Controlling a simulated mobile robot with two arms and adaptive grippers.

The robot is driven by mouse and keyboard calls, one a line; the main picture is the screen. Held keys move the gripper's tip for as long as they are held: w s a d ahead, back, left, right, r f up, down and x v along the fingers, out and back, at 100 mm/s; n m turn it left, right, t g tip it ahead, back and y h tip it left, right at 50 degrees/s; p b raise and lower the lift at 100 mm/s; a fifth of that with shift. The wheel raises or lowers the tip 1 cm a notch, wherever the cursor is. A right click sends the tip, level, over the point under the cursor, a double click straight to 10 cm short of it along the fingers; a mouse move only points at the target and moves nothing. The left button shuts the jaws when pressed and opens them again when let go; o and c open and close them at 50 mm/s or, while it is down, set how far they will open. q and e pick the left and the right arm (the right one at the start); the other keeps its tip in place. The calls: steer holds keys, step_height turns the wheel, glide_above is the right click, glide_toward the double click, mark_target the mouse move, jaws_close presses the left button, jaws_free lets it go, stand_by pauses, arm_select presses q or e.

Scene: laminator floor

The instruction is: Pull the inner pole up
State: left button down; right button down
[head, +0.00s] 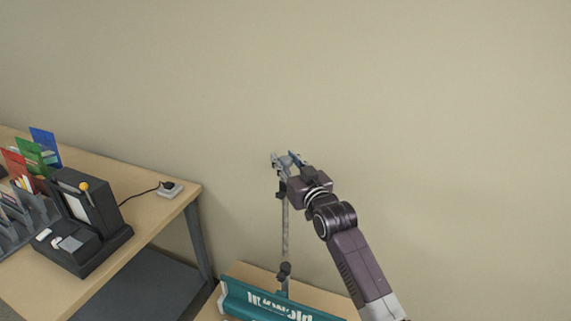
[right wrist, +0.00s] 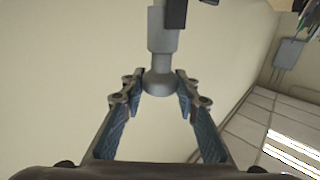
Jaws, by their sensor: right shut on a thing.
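A thin grey pole (head: 285,232) stands upright near the wall in the head view, rising from a dark clamp or knob (head: 284,268). My right gripper (head: 283,162) is at its top end. In the right wrist view, the pole's grey rounded end (right wrist: 160,82) sits between the two blue-padded fingers of my right gripper (right wrist: 160,90), which is shut on it. A dark fitting (right wrist: 175,14) shows beside the pole further along. The boundary between inner and outer pole is hard to make out in the head view. My left gripper is not in view.
The wall above is bare.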

steer(key=shift+r, duration=0.4)
steer(key=c, duration=1.7)
jaws_free()
steer(key=shift+c, duration=0.2)
steer(key=shift+o, duration=1.2)
steer(key=shift+f, duration=0.2)
steer(key=v, duration=1.2)
steer(key=shift+d+f, duration=0.1)
